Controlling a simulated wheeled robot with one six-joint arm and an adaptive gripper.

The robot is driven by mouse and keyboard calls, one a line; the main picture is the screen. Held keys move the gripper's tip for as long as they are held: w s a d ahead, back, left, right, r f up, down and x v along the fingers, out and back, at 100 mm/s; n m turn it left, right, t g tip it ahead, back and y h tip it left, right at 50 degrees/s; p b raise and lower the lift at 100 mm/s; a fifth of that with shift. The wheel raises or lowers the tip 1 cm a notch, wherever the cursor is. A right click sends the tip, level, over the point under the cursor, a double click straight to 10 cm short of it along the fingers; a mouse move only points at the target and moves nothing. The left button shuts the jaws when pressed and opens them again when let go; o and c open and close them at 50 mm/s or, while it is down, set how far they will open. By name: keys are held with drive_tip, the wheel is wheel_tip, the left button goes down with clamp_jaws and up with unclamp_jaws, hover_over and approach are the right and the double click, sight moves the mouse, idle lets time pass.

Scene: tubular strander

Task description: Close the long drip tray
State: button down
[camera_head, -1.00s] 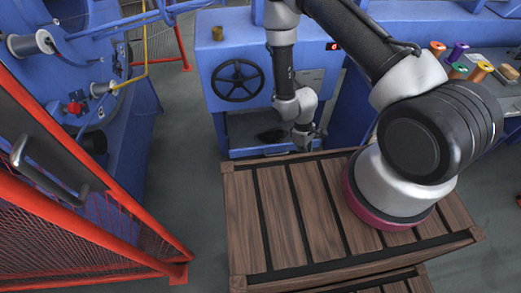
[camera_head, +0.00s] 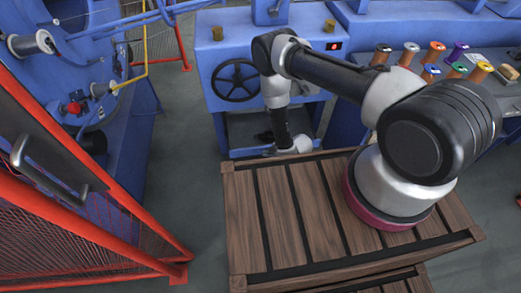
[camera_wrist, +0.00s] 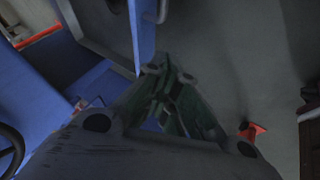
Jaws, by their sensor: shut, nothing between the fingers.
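In the wrist view, a grey pan or panel with a blue edge (camera_wrist: 134,40) and a small pale bar handle (camera_wrist: 162,12) stands at the top. It looks like the long drip tray, but I cannot tell how far out it is. My gripper (camera_wrist: 160,78) is shut and empty, with its fingertips just below the blue edge near the handle. I cannot tell whether they touch it. In the head view my arm reaches down in front of the blue machine (camera_head: 215,112), and its own links hide the gripper. The tray is not clearly seen there.
A black handwheel (camera_head: 237,81) is on the blue machine above a low recess. A wooden slatted platform (camera_head: 243,225) lies under my arm's base. A red mesh fence (camera_head: 120,225) stands at left. Several coloured spools (camera_head: 458,52) stand at right. Grey floor is free at left of the platform.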

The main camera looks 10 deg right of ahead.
drive_tip(key=w+a+f, duration=0.1)
drive_tip(key=w+f, duration=0.1)
drive_tip(key=w+a+f, duration=0.1)
drive_tip(key=w+f, duration=0.1)
drive_tip(key=w, duration=0.1)
drive_tip(key=w+a+f, duration=0.1)
drive_tip(key=w+f, duration=0.1)
drive_tip(key=shift+w+f, duration=0.2)
drive_tip(key=shift+w, duration=0.15)
